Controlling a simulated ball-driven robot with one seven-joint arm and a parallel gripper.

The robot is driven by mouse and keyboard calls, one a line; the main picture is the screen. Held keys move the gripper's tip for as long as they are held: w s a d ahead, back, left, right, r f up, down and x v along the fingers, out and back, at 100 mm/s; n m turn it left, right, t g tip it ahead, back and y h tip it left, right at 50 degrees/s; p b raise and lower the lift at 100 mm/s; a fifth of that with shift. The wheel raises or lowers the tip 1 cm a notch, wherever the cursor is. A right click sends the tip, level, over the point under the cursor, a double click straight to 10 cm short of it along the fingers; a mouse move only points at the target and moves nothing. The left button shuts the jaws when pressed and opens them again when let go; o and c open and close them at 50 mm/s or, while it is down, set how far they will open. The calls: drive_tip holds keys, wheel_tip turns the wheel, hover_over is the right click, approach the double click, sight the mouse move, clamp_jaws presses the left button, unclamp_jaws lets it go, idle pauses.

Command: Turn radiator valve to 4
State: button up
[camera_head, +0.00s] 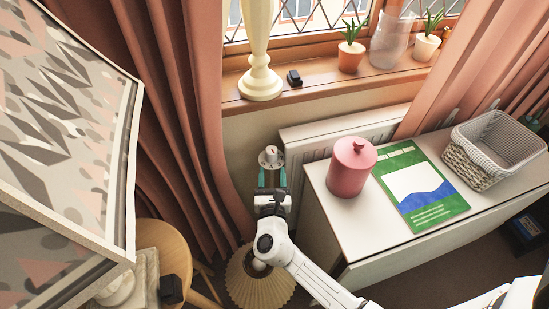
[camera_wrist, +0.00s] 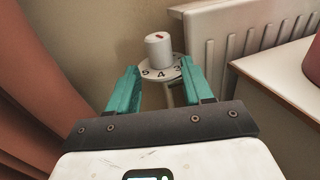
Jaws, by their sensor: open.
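The radiator valve (camera_head: 270,156) is a white knob with a small red mark on top, standing beside the left end of the white radiator (camera_head: 320,135). In the wrist view the valve (camera_wrist: 158,50) sits above a numbered ring (camera_wrist: 162,71), where 5, 4 and 3 face me. My gripper (camera_head: 271,178) has two teal fingers and is open and empty. In the wrist view my gripper (camera_wrist: 160,85) points at the valve, with its fingers left and right of the line to it. The knob shows beyond the fingertips and appears apart from them.
A white desk (camera_head: 325,215) with a pink canister (camera_head: 352,168), a green book (camera_head: 418,187) and a basket (camera_head: 490,150) stands at the right. A pink curtain (camera_head: 185,120) hangs close at the left. A pleated lampshade (camera_head: 258,282) is below my gripper. The windowsill (camera_head: 320,88) runs above.

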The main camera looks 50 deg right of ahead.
sight(270, 158)
drive_tip(key=x, duration=0.6)
drive_tip(key=c, duration=0.8)
drive_tip(key=shift+w+a+r+m+g+h, duration=0.15)
drive_tip(key=shift+w+m+g+h, duration=0.1)
drive_tip(key=shift+m+g+h, duration=0.3)
drive_tip(key=shift+w+m+g+h, duration=0.1)
drive_tip(key=shift+m+g+h, duration=0.65)
drive_tip(key=shift+m+g, duration=0.5)
drive_tip(key=shift+g, duration=0.3)
drive_tip(key=o, duration=0.8)
drive_tip(key=shift+f, duration=0.2)
